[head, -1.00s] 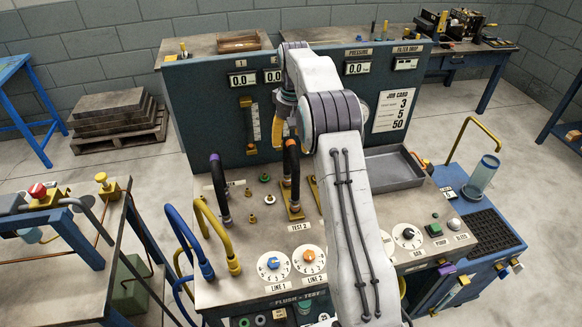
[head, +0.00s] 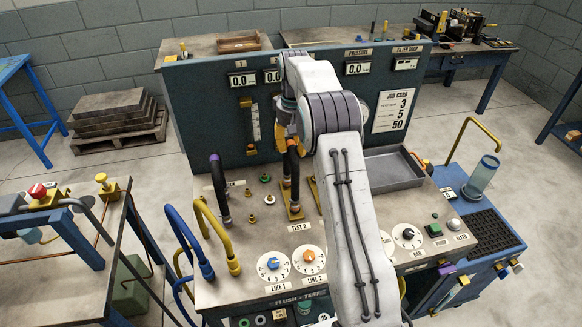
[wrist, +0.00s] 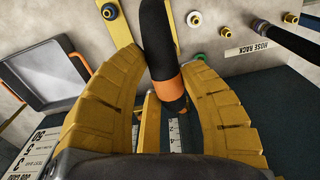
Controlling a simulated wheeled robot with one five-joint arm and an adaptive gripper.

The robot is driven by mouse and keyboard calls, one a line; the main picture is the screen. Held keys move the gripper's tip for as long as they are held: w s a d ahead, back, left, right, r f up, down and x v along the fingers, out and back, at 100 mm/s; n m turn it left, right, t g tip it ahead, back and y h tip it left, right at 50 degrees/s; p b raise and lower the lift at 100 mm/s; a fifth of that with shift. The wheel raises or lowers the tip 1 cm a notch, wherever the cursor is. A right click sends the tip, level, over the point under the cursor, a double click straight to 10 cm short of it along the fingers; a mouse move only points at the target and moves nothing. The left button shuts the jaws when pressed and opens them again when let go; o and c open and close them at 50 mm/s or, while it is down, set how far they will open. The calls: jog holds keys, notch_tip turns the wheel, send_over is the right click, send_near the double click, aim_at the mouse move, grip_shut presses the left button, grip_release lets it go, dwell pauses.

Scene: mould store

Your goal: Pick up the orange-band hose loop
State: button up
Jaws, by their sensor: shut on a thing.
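The orange-band hose loop is a thick black hose with an orange band (wrist: 169,84) in the middle of the wrist view. In the head view its lower black part (head: 294,184) rises from a yellow fitting on the bench. My gripper (wrist: 172,62) has its yellow fingers on both sides of the hose and is shut on it near the band. In the head view my gripper (head: 291,140) is at the top of the hose, and my arm hides part of it. The loop's far end is hidden.
Another black hose loop (head: 219,188) with a purple end stands to the left. Yellow (head: 216,235) and blue (head: 187,240) hoses hang at the bench's left side. A grey tray (head: 392,168) lies to the right. The panel (head: 215,125) rises close behind.

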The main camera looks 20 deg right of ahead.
grip_shut()
jog(key=shift+r, duration=0.2)
jog(key=shift+w+r, duration=0.15)
jog(key=shift+r, duration=0.15)
notch_tip(320, 180, up, 9)
jog(key=shift+r+p, duration=0.1)
jog(key=shift+p, duration=0.95)
jog(key=shift+s, duration=0.2)
